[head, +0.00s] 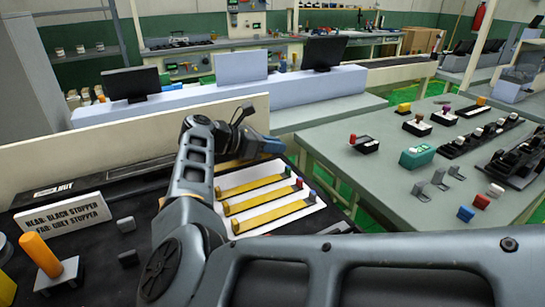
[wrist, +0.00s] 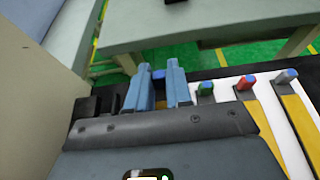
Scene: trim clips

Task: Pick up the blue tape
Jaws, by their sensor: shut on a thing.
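Several long yellow strips lie side by side on a white board (head: 314,208), with small coloured caps at their ends. Beyond my arm, in the head view, I see a green-capped strip (head: 252,186), a red-capped strip (head: 262,194) and a blue-capped strip (head: 272,217). The caps also show in the wrist view as green (wrist: 205,87), red (wrist: 245,82) and blue (wrist: 290,74). My gripper (wrist: 159,72) is at the far end of this row, left of the green cap. Its light-blue fingers close around another blue cap (wrist: 158,76) with yellow below it. My arm hides much of this strip.
A low cream wall (head: 100,140) runs behind the black bench. A sign (head: 68,212), small grey blocks and an orange cylinder (head: 40,254) stand at the left. A grey-green table (head: 350,185) with parts stands at the right, across a green-floored gap.

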